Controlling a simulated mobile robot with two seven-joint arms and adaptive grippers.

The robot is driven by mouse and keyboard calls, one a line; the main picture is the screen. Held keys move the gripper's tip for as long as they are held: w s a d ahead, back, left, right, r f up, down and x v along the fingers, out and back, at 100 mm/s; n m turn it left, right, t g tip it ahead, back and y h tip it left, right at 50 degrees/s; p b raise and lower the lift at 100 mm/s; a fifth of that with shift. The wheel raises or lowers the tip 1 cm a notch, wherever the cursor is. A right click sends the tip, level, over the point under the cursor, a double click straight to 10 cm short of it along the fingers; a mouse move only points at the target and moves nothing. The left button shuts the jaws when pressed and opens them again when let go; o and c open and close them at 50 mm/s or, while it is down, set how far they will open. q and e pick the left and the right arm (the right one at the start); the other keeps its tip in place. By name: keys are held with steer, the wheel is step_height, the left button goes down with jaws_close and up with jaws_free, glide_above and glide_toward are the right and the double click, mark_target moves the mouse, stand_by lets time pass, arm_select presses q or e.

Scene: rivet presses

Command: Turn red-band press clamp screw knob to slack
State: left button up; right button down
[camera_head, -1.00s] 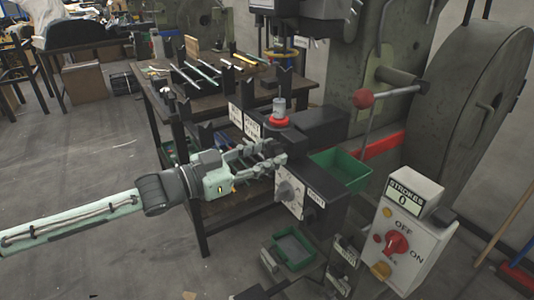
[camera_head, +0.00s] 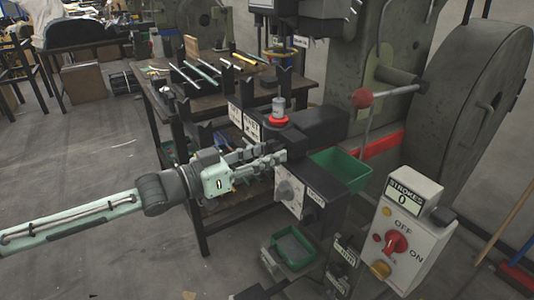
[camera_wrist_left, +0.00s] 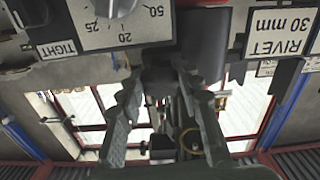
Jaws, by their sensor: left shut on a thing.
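The press with the red band (camera_head: 382,146) stands at the right in the head view. My left gripper (camera_head: 281,158) reaches in from the left to the dark block at the front of this press. In the wrist view its two fingers (camera_wrist_left: 160,76) close from both sides on the dark clamp screw knob (camera_wrist_left: 160,66). The fingers hide most of the knob, and in the head view I cannot make it out. A scale plate marked TIGHT (camera_wrist_left: 100,28) shows upside down beside it. My right gripper is not in view.
A grey dial (camera_head: 289,192) sits just below the gripper. A green bin (camera_head: 341,170) and a red-balled lever (camera_head: 363,98) are to the right. The control box (camera_head: 403,232) reads STROKES 0. A workbench (camera_head: 160,88) with rods stands behind my arm.

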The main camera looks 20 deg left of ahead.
arm_select(q)
steer(key=o, duration=1.2)
steer(key=shift+c, duration=0.2)
steer(key=v, duration=1.2)
